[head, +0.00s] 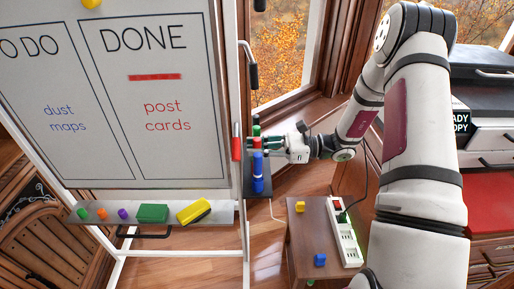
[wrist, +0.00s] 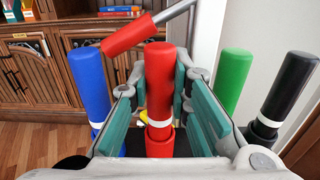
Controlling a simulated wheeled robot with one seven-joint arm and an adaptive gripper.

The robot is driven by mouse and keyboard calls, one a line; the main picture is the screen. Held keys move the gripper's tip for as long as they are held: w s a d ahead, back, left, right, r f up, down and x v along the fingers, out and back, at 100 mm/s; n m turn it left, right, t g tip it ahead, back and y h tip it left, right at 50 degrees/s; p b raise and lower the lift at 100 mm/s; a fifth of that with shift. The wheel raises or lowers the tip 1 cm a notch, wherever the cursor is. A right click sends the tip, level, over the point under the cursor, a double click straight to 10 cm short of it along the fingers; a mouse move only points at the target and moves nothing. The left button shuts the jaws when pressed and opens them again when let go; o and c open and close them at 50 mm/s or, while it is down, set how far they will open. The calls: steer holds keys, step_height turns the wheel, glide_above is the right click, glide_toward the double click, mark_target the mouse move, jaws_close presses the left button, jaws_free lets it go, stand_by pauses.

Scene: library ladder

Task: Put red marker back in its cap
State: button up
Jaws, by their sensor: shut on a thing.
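The red marker (wrist: 158,85) stands upright between my gripper's fingers (wrist: 165,110) in the wrist view. My gripper is shut on it. Its white band shows at finger level, and a red cap (wrist: 160,148) is directly below, in line with it. The marker's lower end appears to meet the cap, but I cannot tell how deep it sits. In the head view my gripper (head: 276,143) reaches in from the right at the holder beside the whiteboard. The red marker there is mostly hidden.
A blue marker (wrist: 90,82) stands to the left; green (wrist: 233,80) and black (wrist: 290,88) markers stand to the right. A red-gripped handle (wrist: 127,36) leans close above the red marker. The whiteboard (head: 160,80) and its tray (head: 225,212) are left in the head view.

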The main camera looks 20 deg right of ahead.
steer(key=shift+f, duration=0.15)
steer(key=o, duration=0.9)
steer(key=v, duration=1.3)
steer(key=s+a+r+n+g+h, duration=0.7)
steer(key=s+a+r+n+g, duration=0.1)
steer(key=s+a+r+n, duration=0.4)
steer(key=s+r+n+t+h, duration=0.1)
steer(key=s+n+h, duration=0.3)
steer(key=s, duration=0.4)
steer(key=s+r+n+t+h, duration=0.2)
steer(key=s+n+h, duration=0.3)
steer(key=s, duration=0.3)
steer(key=shift+a+r+n+t+h+b, duration=0.3)
steer(key=shift+t+h, duration=0.3)
steer(key=shift+t, duration=0.2)
